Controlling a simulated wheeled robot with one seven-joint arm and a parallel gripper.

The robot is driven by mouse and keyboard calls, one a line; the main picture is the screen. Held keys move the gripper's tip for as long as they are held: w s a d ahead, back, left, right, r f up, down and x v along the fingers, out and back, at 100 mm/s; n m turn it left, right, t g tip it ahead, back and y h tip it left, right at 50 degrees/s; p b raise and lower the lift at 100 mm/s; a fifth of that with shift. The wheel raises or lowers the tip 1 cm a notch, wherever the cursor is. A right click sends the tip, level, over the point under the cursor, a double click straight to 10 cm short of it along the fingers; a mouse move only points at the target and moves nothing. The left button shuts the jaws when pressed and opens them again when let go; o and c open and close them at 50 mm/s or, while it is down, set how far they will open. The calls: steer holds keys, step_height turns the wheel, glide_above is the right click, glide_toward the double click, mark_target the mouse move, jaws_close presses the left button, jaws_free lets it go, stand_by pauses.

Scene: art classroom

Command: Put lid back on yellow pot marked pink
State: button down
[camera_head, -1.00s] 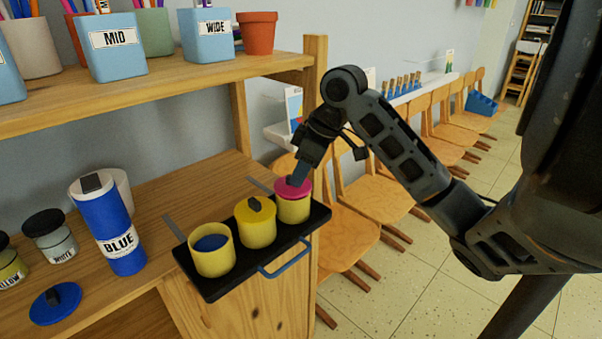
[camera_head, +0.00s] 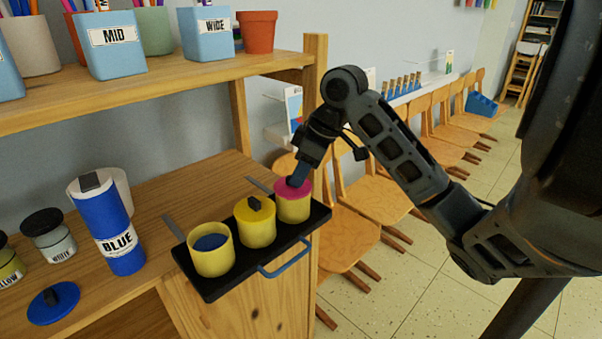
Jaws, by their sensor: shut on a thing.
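A yellow pot (camera_head: 294,211) stands at the right end of a black tray on the shelf unit. A pink lid (camera_head: 281,190) sits at the top of this pot and looks level; whether it is fully seated I cannot tell. My gripper (camera_head: 297,182) points down from above and is shut on the lid's knob, which its fingers mostly hide. Any marking on the pot is not visible.
The black tray (camera_head: 222,285) has a blue handle (camera_head: 284,262). It also holds a yellow pot with a yellow lid (camera_head: 255,212) and an open pot with blue paint (camera_head: 211,256). A blue lid (camera_head: 54,303) and blue bottle (camera_head: 107,225) are left. Chairs (camera_head: 366,202) stand right.

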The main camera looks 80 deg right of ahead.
stand_by(0.9)
steer(key=c, duration=0.5)
jaws_free()
steer(key=shift+c, duration=0.2)
step_height(320, 180, up, 7)
steer(key=p, duration=0.5)
stand_by(0.6)
jaws_close()
stand_by(0.7)
stand_by(0.3)
steer(key=shift+f, duration=0.15)
stand_by(0.4)
steer(key=shift+f+b, duration=0.35)
steer(key=shift+b, duration=0.15)
